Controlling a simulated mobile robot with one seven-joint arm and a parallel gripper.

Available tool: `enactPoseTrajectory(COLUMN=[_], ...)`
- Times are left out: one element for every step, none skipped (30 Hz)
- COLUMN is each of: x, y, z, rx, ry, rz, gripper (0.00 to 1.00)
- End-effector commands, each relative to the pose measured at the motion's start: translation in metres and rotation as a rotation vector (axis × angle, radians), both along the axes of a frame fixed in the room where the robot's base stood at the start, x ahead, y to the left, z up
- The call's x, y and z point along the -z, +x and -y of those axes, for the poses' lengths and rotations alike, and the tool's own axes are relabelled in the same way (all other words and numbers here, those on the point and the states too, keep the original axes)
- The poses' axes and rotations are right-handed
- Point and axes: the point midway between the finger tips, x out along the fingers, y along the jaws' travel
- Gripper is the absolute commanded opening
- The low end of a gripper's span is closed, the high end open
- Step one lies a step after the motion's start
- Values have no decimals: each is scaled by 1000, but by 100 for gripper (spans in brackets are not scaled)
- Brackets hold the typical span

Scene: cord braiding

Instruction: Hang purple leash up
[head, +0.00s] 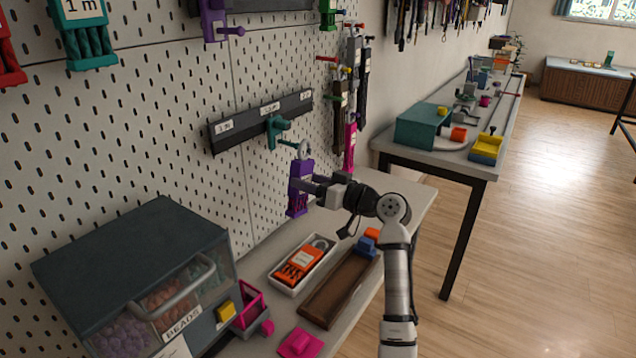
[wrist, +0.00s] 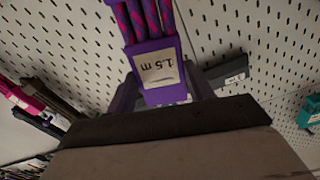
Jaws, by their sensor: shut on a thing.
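The purple leash (head: 298,190) is a purple block with dark purple and pink braided cords hanging below it and a pale ring above. My gripper (head: 312,186) is shut on its block and holds it upright, in front of the pegboard and above the bench. In the wrist view the leash (wrist: 158,72) appears upside down between the fingers, with a label reading 1.5 m. A dark rail (head: 240,122) with small white labels is fixed to the pegboard. A teal hook (head: 279,130) sticks out from it, just above and left of the leash. The ring looks near the hook's tip; I cannot tell whether they touch.
Below are a white tray (head: 318,262) with an orange leash, a brown wooden tray (head: 335,300) and a bead cabinet (head: 130,240). A purple hook (head: 216,22) is higher up.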

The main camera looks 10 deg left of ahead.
Motion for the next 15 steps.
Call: enactPoseTrajectory(x=[0,0,0,0,0,0,0,0,0,-1,-1,-1,-1,-1,-1], y=[2,2,3,4,5,6,7,7,8,9,10,11,12,13,14], z=[-4,-6,-8,-10,-13,-15,-17,-19,-21,-23,-26,-28,-30,-31,-33], rx=[-1,0,-1,-1,-2,-2,-2,-2,-2,-2,-2,-1,0,0,0], ry=[1,1,1,0,1,1,1,1,1,1,1,1,1,1,1], rz=[1,1,1,2,2,2,2,2,2,2,2,3,3,3,3], gripper=[24,24,24,24,24,24,24,24,24,24,24,24,24,24,24])
